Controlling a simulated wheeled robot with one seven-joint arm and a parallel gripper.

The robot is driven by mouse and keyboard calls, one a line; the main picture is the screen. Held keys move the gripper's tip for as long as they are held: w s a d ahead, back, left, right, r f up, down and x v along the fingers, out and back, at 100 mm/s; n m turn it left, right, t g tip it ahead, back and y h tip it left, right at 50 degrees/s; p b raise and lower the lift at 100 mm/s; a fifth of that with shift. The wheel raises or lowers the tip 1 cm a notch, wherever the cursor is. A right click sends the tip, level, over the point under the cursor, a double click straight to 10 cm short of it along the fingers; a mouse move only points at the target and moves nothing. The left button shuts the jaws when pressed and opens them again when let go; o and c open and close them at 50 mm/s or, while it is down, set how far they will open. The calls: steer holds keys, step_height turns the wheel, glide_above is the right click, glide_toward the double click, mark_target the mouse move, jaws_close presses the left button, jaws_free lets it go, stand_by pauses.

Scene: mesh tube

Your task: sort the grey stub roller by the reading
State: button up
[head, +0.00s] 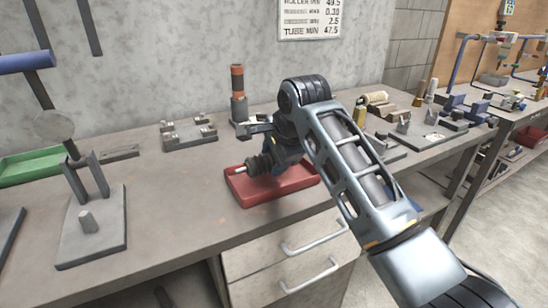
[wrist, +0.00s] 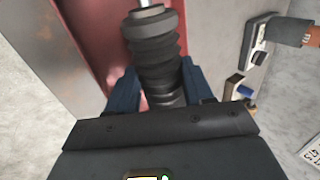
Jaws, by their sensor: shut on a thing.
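The red tray also fills the background behind the roller in the wrist view (wrist: 92,28). I cannot tell whether the roller touches the tray. The wall sign (head: 311,17) lists roller and tube minimum values.
A green tray (head: 30,166) is at the far left. A stand with a forked post (head: 92,225) is at front left. A block fixture (head: 188,134) and an orange-and-black post (head: 238,92) stand behind the tray. Several fixtures crowd the right.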

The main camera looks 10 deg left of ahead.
steer(key=shift+f, duration=1.3)
stand_by(1.3)
steer(key=o, duration=1.2)
steer(key=shift+o, duration=0.9)
steer(key=shift+f, duration=0.1)
steer(key=shift+s+f, duration=0.1)
